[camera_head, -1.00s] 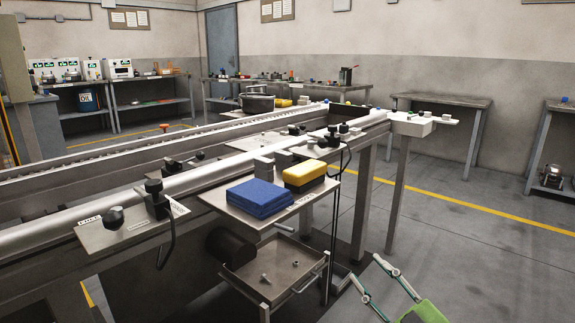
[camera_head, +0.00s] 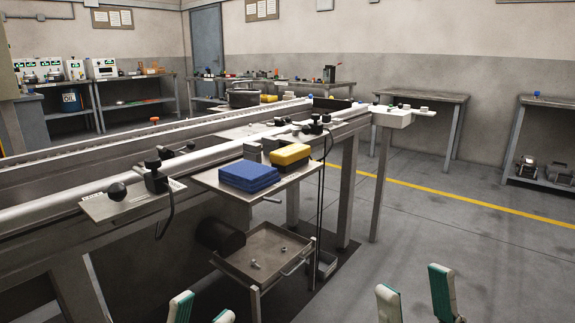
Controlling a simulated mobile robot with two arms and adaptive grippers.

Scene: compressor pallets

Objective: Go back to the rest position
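My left gripper (camera_head: 202,312) shows at the bottom edge, left of the middle. Its two pale fingertips with green pads stand apart with nothing between them. My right gripper (camera_head: 416,298) shows at the bottom, right of the middle. Its two fingers point up, stand well apart and are empty. Both grippers are in the foreground, clear of the conveyor line and the tray. The rest of both grippers is cut off by the frame's lower edge.
A conveyor line (camera_head: 62,208) runs across the left. Its side shelf carries a blue block (camera_head: 250,176) and a yellow-and-black block (camera_head: 290,155). A metal tray (camera_head: 272,243) with small parts sits below. Open floor (camera_head: 470,240) lies to the right; benches line the walls.

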